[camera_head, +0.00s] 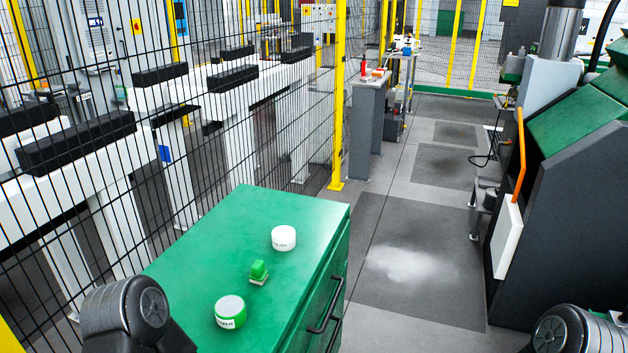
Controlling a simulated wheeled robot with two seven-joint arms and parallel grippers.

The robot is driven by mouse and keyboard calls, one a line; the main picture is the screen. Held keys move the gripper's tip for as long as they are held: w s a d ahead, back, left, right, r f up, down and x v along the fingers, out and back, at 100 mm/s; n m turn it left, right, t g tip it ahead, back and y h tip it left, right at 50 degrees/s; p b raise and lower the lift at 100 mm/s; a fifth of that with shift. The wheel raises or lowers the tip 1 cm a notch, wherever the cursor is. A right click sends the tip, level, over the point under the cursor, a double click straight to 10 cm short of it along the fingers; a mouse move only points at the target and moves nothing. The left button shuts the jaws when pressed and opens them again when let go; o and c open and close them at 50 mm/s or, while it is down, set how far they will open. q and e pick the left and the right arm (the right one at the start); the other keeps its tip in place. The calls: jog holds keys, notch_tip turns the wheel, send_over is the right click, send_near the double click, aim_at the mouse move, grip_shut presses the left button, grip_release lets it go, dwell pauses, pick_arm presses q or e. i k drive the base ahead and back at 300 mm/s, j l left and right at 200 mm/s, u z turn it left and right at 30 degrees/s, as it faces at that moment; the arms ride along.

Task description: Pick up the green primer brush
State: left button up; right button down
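A small green brush (259,271) with a pale lower edge sits on the green top of a cabinet (215,240). A round white container (284,238) with dark lettering stands behind it, to its right. The brush is apart from both. Dark links of my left arm show at the lower left and of my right arm at the lower right. Neither gripper is in view.
A black mesh fence (250,140) with yellow posts (339,100) runs along the left. The cabinet has a dark handle (326,312) on its right side. Green and dark machinery (570,170) stands at the right. The grey floor between is open, with a pale patch (410,264).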

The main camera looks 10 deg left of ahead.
aim_at(258, 276)
jog(key=u, duration=1.6)
jog(key=k+l+u, duration=0.4)
jog(key=l, duration=0.3)
jog(key=k+l+u, duration=0.35)
jog(key=k+l, duration=0.15)
jog(key=l, duration=0.15)
